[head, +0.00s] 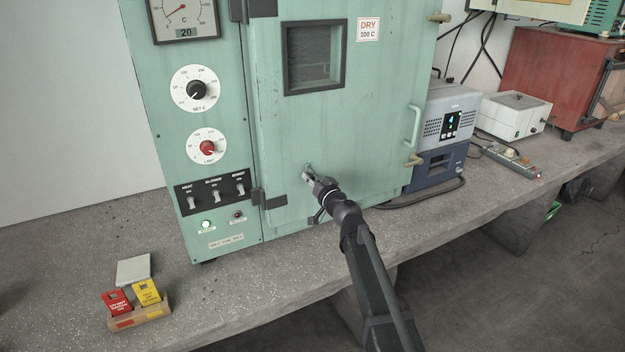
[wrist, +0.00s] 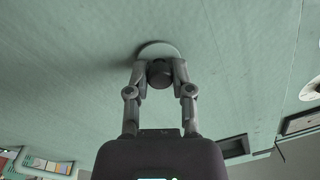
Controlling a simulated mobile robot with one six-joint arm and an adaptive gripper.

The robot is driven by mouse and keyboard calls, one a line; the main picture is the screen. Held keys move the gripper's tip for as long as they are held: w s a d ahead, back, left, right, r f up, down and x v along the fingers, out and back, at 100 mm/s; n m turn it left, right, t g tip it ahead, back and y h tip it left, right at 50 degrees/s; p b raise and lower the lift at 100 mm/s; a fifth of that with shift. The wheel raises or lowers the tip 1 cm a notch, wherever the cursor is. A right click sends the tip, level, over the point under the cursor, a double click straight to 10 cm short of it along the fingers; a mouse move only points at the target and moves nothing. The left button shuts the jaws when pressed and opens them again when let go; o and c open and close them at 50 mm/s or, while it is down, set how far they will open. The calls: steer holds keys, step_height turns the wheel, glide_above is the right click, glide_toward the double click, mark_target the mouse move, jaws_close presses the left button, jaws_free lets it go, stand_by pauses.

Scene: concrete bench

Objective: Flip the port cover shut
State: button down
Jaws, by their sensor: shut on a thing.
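The port cover (wrist: 158,47) shows in the wrist view as a pale round disc against the green oven door, with a dark round knob (wrist: 159,73) in front of it. My gripper (wrist: 160,78) has its two fingers closed on either side of the knob. In the head view my gripper (head: 311,177) is at the lower left of the oven door (head: 345,130), touching or very near its face. My fingers and wrist hide most of the cover there. I cannot tell how far the cover stands from the port.
The oven door has a window (head: 314,57) above and a handle (head: 415,125) at right. A switch panel (head: 215,192) is left of my gripper. A blue-grey unit (head: 443,130) stands at right.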

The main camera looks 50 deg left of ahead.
steer(key=shift+c, duration=2.4)
jaws_free()
steer(key=v, duration=1.2)
steer(key=shift+s+r, duration=0.1)
